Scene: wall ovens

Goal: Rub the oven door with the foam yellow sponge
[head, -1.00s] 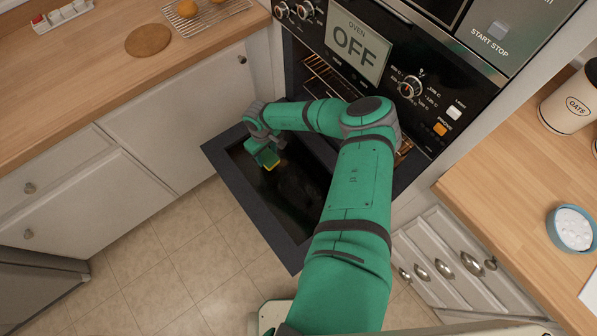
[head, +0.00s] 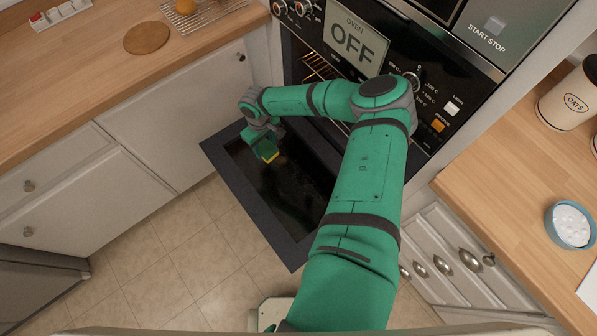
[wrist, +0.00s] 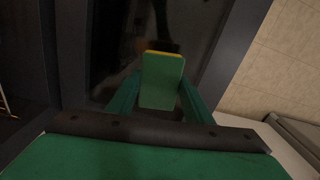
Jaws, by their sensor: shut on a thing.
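The oven door (head: 289,222) is folded down and open, with a dark glass panel in a dark frame. It also fills much of the wrist view (wrist: 226,60). The yellow sponge (head: 271,157) has a green side, and is held at the left part of the door glass. In the wrist view the sponge (wrist: 162,82) shows its green face with a thin yellow edge at the top. My gripper (head: 264,143) is shut on the sponge, with a finger on each side of it. The sponge is at or very near the glass; I cannot tell whether they touch.
The oven's control panel (head: 400,72) with an OFF display is above the door. Wooden counters stand left (head: 75,75) and right (head: 500,190). The tiled floor is clear.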

